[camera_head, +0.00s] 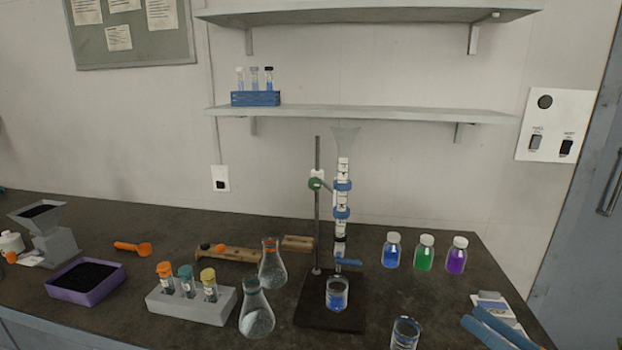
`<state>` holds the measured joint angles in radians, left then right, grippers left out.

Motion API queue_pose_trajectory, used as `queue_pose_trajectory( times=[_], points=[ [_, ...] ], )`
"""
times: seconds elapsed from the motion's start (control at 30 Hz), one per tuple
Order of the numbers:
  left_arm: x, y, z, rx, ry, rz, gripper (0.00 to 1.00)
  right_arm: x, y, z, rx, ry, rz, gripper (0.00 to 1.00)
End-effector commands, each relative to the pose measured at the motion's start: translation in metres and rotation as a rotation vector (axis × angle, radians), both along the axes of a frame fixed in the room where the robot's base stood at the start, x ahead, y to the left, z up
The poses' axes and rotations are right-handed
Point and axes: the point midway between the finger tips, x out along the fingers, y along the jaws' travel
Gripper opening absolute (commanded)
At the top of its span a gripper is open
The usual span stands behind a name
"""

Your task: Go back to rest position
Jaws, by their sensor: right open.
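My right gripper (472,315) appears at the lower right edge as two light-blue fingers, close together and angled up to the left. It is open, with nothing seen between the fingers. It is over or beside a small white and blue pack (491,298), which it partly hides. The rest of the right arm is out of the frame. My left gripper is not in view.
A stand with a tall column (341,195) and a beaker (337,293) is mid-bench. Flasks (257,310), a vial rack (195,303), and a purple tray (88,280) are left. Three coloured bottles (425,253) and a glass beaker (405,334) are right. A shelf (370,114) hangs above.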

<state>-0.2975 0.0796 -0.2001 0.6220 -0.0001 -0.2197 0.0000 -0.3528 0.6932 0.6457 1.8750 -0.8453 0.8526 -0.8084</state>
Motion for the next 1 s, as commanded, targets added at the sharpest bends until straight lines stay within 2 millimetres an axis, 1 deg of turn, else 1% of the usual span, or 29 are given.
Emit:
queue_pose_trajectory(
  times=[0.07,0.13,0.17,0.23,0.27,0.3,0.33,0.37,0.4,0.47,0.5,0.57,0.6,0.67,0.7,0.77,0.8,0.87,0.9,1.0],
  points=[
    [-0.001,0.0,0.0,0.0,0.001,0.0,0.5,0.01,-0.004,0.003,0.199,0.024,-0.083,0.91],
    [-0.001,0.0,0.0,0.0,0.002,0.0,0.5,0.018,-0.014,0.0,0.428,0.066,-0.181,0.91],
    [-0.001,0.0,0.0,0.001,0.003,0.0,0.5,0.021,-0.02,-0.004,0.541,0.091,-0.229,0.91],
    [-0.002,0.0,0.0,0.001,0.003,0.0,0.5,0.026,-0.034,-0.026,0.852,0.181,-0.365,0.91],
    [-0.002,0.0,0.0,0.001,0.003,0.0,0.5,0.025,-0.04,-0.043,1.002,0.236,-0.437,0.91],
    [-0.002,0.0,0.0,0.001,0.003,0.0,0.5,0.021,-0.044,-0.072,1.21,0.323,-0.542,0.91],
    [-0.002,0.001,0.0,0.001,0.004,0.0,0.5,0.015,-0.043,-0.096,1.359,0.396,-0.627,0.91],
    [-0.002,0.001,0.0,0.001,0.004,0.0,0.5,0.007,-0.039,-0.12,1.488,0.471,-0.708,0.91],
    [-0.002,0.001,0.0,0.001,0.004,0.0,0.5,-0.005,-0.031,-0.149,1.626,0.561,-0.807,0.91],
    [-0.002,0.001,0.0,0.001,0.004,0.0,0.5,-0.023,-0.015,-0.18,1.771,0.674,-0.929,0.91],
    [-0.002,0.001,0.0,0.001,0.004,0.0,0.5,-0.035,-0.004,-0.198,1.846,0.744,-1.004,0.91],
    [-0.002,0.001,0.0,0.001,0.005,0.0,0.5,-0.054,0.015,-0.219,1.936,0.842,-1.108,0.91],
    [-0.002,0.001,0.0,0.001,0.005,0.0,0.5,-0.067,0.028,-0.231,1.984,0.908,-1.177,0.91],
    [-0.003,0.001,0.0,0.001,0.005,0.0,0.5,-0.087,0.048,-0.246,2.041,1.0,-1.277,0.91],
    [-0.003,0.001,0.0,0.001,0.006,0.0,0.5,-0.1,0.061,-0.253,2.07,1.062,-1.343,0.91],
    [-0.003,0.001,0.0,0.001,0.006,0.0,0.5,-0.12,0.081,-0.262,2.099,1.15,-1.439,0.91],
    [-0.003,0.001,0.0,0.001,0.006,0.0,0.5,-0.133,0.093,-0.265,2.113,1.208,-1.502,0.91],
    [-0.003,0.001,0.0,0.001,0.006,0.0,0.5,-0.153,0.112,-0.269,2.119,1.294,-1.596,0.91],
    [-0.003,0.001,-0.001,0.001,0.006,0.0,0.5,-0.163,0.12,-0.275,2.116,1.336,-1.65,0.91],
    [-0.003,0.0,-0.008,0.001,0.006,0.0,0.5,-0.157,0.118,-0.319,2.095,1.33,-1.677,0.91]
  ],
)
